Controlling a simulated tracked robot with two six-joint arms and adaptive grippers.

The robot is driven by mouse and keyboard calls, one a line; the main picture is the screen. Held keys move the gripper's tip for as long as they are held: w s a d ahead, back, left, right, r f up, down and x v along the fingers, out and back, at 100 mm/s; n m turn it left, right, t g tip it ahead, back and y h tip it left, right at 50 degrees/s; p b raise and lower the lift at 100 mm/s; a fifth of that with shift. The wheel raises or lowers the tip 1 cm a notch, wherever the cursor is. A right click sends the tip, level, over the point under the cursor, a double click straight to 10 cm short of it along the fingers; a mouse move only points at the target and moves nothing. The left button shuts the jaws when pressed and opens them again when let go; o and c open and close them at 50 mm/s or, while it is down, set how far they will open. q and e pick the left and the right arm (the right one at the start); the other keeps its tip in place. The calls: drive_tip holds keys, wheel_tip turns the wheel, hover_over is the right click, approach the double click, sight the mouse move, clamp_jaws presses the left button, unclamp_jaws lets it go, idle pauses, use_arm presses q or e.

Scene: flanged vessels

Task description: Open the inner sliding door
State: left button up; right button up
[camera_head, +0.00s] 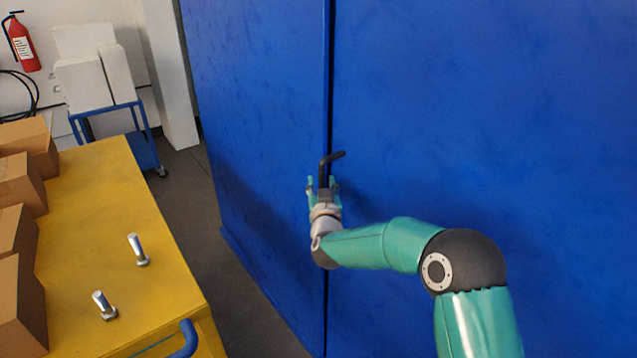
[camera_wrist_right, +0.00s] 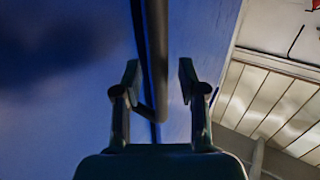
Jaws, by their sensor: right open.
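The blue sliding door (camera_head: 480,110) fills the right of the head view, with a dark vertical seam between it and the blue panel (camera_head: 255,100) on the left. A black handle (camera_head: 333,157) stands at this seam. My right gripper (camera_head: 322,184) is at the handle with its fingers open. In the right wrist view the handle's dark bar (camera_wrist_right: 157,45) runs between the two spread fingers of the right gripper (camera_wrist_right: 159,82). I cannot tell whether either finger touches the bar. My left gripper is in neither view.
A yellow table (camera_head: 105,200) on the left bears cardboard boxes (camera_head: 20,290) and two bolts (camera_head: 138,250). Grey floor (camera_head: 195,215) lies between table and blue panels. A blue trolley (camera_head: 140,150) with white blocks and a fire extinguisher (camera_head: 24,45) are behind.

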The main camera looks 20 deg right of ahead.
clamp_jaws()
idle(0.3)
